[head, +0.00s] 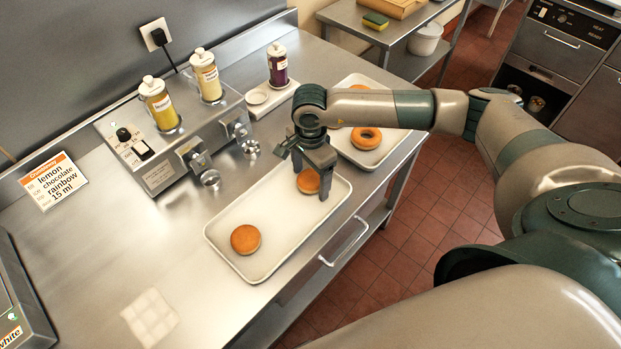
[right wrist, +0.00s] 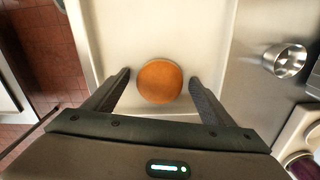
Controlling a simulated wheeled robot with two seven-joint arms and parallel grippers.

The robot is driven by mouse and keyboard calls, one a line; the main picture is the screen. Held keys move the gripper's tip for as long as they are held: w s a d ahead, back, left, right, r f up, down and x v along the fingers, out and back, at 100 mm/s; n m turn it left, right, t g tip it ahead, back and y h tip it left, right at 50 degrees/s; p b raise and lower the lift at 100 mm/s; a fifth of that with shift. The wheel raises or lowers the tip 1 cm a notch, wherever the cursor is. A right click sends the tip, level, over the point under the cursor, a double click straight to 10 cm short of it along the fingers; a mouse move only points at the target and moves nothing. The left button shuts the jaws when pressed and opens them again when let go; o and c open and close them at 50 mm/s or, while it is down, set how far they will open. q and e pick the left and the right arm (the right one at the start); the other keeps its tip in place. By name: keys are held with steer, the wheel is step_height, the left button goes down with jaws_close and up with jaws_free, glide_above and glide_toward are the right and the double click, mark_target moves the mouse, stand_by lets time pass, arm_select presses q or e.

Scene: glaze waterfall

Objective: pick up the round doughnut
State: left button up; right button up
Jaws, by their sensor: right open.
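A round, golden-brown doughnut (head: 307,184) with no hole showing lies at the far end of a cream tray (head: 215,239). My right gripper (head: 311,178) is open above it, fingers pointing down on either side. In the right wrist view the doughnut (right wrist: 159,82) sits between the two open fingers (right wrist: 158,77), with a gap on both sides. Part of it is hidden by the gripper in the head view. A second round doughnut (head: 245,239) lies at the near end of the same tray. My left gripper is not in view.
A second tray (head: 383,155) behind my right arm holds a ring doughnut (head: 366,138) and others partly hidden. A steel dispenser (head: 160,178) with yellow bottles stands left of the near tray; small metal cups (head: 210,179) sit before it.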

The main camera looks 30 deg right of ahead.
mark_target(311, 177)
steer(key=c, duration=1.2)
steer(key=shift+o, duration=0.2)
steer(key=shift+r, duration=0.1)
steer(key=shift+r+b, duration=0.7)
steer(key=shift+b, duration=0.05)
step_height(311, 177, up, 2)
steer(key=shift+r+b, duration=0.2)
steer(key=shift+b, duration=0.7)
steer(key=s+d+r+b, duration=0.4)
steer(key=s+r, duration=0.3)
steer(key=s, duration=0.3)
steer(key=shift+s+d+b, duration=0.15)
steer(key=shift+d+b, duration=0.25)
steer(key=shift+d, duration=0.35)
